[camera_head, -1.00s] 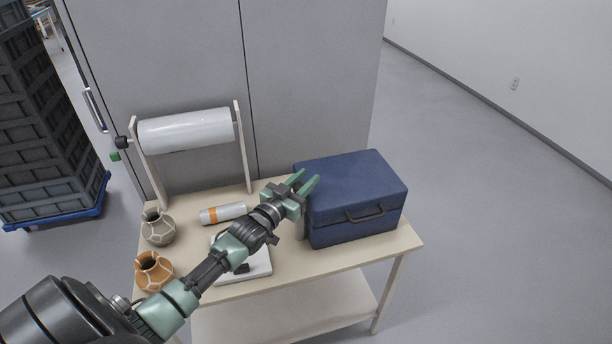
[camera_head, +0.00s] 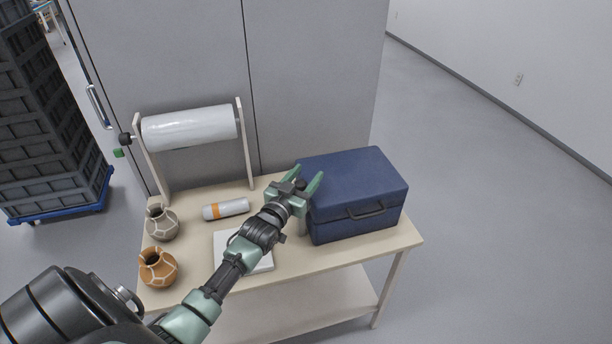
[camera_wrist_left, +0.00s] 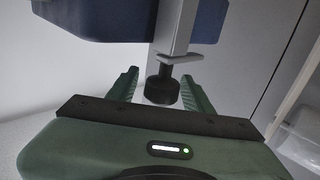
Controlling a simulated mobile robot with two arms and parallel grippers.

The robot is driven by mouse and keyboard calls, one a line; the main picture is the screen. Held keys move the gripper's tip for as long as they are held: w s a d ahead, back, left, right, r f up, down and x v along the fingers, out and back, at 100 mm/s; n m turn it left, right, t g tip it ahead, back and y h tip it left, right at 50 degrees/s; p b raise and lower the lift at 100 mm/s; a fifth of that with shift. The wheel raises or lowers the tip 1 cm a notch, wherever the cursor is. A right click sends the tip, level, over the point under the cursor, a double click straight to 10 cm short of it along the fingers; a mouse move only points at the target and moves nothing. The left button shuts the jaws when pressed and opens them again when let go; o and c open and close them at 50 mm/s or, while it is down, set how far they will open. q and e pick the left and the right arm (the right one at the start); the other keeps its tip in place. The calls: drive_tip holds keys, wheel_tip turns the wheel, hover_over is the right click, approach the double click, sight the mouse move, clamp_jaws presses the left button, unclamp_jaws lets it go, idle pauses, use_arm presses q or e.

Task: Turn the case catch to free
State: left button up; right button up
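A closed dark blue case (camera_head: 355,185) with a front handle (camera_head: 366,212) stands at the right end of the table. My left gripper (camera_head: 307,175) is at the case's left end, its green fingers spread. In the left wrist view, a round black knob (camera_wrist_left: 162,90) on a grey metal bracket (camera_wrist_left: 176,30) shows beside the blue case (camera_wrist_left: 100,18). The open fingers (camera_wrist_left: 160,76) lie on either side of the knob, with gaps visible. In the head view the knob is hidden or too small to tell. My right gripper is not in view.
The table (camera_head: 320,268) also holds a grey-brown pot (camera_head: 162,224), an orange pot (camera_head: 157,268), a white cylinder with an orange band (camera_head: 226,209), a white pad (camera_head: 262,264) under my arm, and a roll (camera_head: 190,128) on a stand. Cabinet doors (camera_head: 315,70) rise behind.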

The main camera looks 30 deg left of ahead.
sight(298, 186)
use_arm(q)
drive_tip(key=s, duration=0.5)
drive_tip(key=s+b, duration=0.1)
drive_tip(key=s, duration=0.1)
drive_tip(key=shift+s+d, duration=0.35)
drive_tip(key=shift+s, duration=0.05)
